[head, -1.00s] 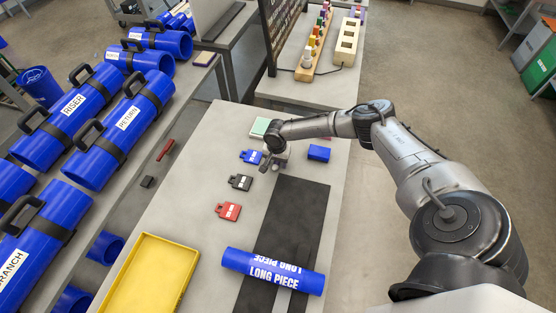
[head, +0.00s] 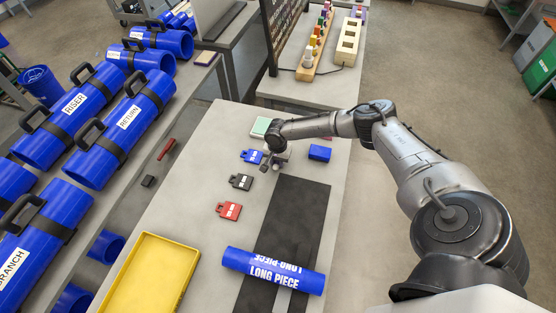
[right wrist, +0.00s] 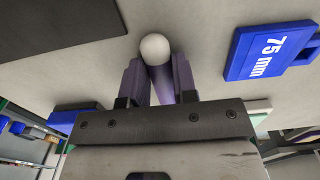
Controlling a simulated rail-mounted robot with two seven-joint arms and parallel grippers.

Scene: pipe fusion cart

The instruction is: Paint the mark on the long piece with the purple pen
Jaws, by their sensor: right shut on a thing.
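The long piece (head: 240,260) is a blue pipe lettered LONG PIECE in white. It lies across the dark mat at the front of the table in the head view. I cannot make out a separate mark on it. My right gripper (head: 270,164) is over the far part of the table, well behind the long piece. In the right wrist view the right gripper (right wrist: 157,80) is shut on the purple pen (right wrist: 163,84), whose rounded white end (right wrist: 155,47) sticks out past the fingers. My left gripper is not in view.
Blue (head: 248,156), black (head: 241,181) and red (head: 229,210) tags lie left of the dark mat (head: 293,210). A blue block (head: 319,153) is right of the gripper, and a yellow tray (head: 150,275) is at front left. A pen rack (head: 314,48) stands on the far table.

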